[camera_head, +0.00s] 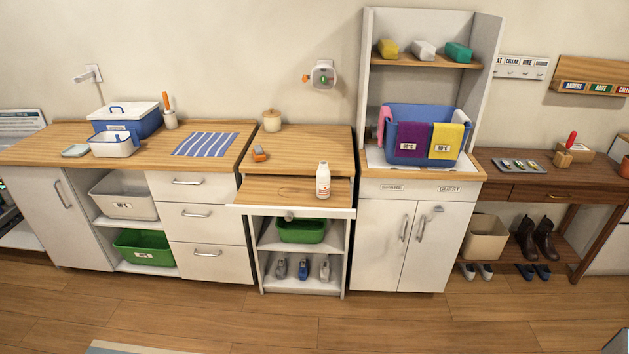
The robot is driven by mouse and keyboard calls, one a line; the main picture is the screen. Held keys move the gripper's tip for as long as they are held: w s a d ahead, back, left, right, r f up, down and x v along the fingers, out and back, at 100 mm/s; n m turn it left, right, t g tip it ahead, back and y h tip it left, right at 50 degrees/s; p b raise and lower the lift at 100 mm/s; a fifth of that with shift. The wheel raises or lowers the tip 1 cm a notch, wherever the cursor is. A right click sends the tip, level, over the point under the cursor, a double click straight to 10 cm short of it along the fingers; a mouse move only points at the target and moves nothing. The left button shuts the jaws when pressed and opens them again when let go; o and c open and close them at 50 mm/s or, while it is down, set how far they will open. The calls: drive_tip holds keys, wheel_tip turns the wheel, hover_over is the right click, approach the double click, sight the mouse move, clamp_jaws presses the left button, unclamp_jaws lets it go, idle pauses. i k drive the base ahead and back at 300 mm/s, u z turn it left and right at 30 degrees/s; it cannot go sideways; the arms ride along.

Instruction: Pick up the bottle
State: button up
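A white bottle (323,181) with a reddish mark on its label stands upright on the pulled-out wooden board (270,191) of the middle cabinet, near the board's right end. Several smaller bottles stand on the cabinet's bottom shelf, among them a grey one (281,268), a blue one (302,269) and a pale grey one (324,270). My gripper is not in view.
An orange-and-grey object (259,154) and a lidded jar (272,121) sit on the counter behind the board. A blue basket (405,120) with cloths stands to the right. A green bin (301,230) sits below the board. The floor (300,325) in front is clear.

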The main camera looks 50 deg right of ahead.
sight(324, 174)
drive_tip(key=i, duration=0.85)
drive_tip(key=z, duration=0.05)
